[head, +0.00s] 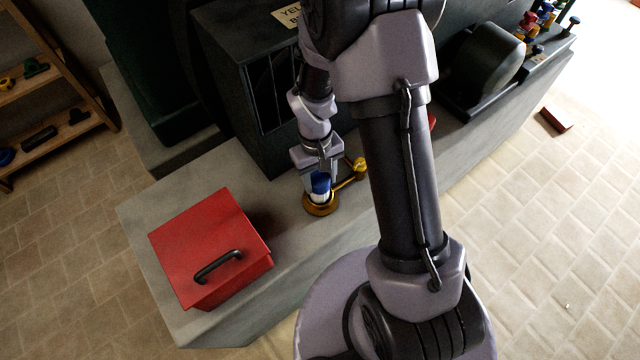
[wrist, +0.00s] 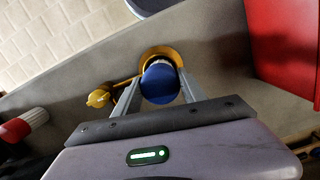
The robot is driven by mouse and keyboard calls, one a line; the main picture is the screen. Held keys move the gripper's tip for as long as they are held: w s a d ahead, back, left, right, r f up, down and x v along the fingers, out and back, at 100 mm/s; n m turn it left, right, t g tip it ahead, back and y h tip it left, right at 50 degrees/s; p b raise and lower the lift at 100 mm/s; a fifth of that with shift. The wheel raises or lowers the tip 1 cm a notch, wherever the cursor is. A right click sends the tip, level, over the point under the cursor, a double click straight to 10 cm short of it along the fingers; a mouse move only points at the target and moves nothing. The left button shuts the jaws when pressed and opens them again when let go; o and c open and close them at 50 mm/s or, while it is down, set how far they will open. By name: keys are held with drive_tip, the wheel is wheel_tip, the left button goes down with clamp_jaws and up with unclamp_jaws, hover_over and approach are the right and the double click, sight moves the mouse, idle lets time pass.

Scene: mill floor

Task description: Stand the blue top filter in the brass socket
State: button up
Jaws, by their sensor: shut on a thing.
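The blue top filter (head: 320,185) has a blue cap and a white body, and it is upright in the head view. My gripper (head: 319,181) is shut on it from above. In the wrist view the blue cap (wrist: 160,84) lies between the two fingers of my gripper (wrist: 158,92). The brass socket (head: 319,206) is a round ring on the grey ledge, right under the filter. The socket ring (wrist: 176,55) also shows around the far side of the filter in the wrist view. I cannot tell how deep the filter's lower end sits in it.
A brass arm with a knob (head: 359,165) reaches from the socket. A red box (head: 210,250) with a black handle stands to the left on the ledge (head: 150,205). A dark machine housing (head: 250,90) rises behind. A red-and-white filter (wrist: 24,124) lies left in the wrist view.

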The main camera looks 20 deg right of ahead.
wheel_tip(320, 180, down, 2)
drive_tip(key=shift+f, duration=0.1)
drive_tip(key=shift+f+b, duration=0.2)
drive_tip(key=shift+b, duration=0.1)
drive_tip(key=o, duration=1.5)
drive_tip(key=shift+r, duration=0.1)
drive_tip(key=shift+c, duration=0.2)
